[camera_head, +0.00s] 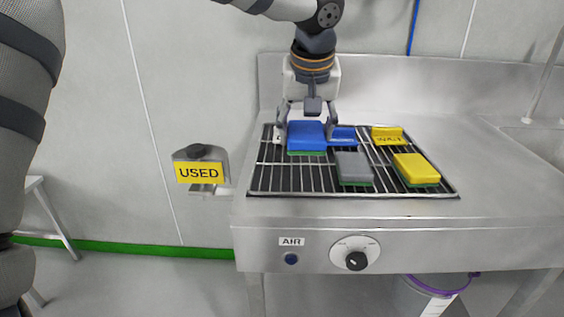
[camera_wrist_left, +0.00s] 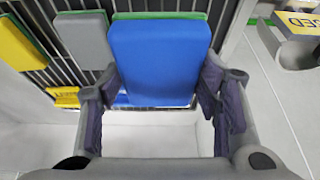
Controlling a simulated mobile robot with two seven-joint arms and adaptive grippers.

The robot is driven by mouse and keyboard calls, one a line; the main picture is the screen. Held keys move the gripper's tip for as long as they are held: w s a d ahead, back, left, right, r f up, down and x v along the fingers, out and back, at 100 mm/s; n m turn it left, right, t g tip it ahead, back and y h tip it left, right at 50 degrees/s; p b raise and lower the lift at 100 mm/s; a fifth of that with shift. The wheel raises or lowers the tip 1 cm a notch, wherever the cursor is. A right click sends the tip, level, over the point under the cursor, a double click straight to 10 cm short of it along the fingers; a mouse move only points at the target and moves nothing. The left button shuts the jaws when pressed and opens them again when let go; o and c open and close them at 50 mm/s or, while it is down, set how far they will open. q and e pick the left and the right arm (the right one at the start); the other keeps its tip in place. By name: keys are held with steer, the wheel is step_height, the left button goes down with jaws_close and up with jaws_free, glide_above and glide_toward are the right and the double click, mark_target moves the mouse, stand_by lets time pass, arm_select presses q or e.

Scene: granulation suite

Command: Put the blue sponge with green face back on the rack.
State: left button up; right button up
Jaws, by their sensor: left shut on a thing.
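The blue sponge with green face (camera_head: 307,135) is between the fingers of my left gripper (camera_head: 306,132), at the left part of the wire rack (camera_head: 268,180). Its blue side is up and a green edge shows below it. In the left wrist view the sponge (camera_wrist_left: 160,58) fills the middle, with the left gripper's fingers (camera_wrist_left: 160,98) shut on its two sides. I cannot tell whether its underside touches the rack bars. My right gripper is not in view.
A grey sponge (camera_head: 353,167) and a yellow sponge (camera_head: 416,169) lie on the rack to the right. A blue holder (camera_head: 343,136) and a yellow labelled one (camera_head: 388,135) stand behind. A "USED" sign (camera_head: 200,173) is left of the steel counter (camera_head: 480,205).

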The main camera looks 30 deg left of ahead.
arm_select(q)
glide_above(286, 170)
steer(key=s+d, duration=0.1)
step_height(286, 170, down, 6)
steer(key=shift+s+d+r, duration=0.1)
steer(key=shift+s+d, duration=0.05)
steer(key=f, duration=0.3)
steer(key=shift+a, duration=0.3)
steer(key=shift+f, duration=0.25)
steer(key=shift+f, duration=0.15)
steer(key=o, duration=1.1)
steer(key=shift+o, duration=0.2)
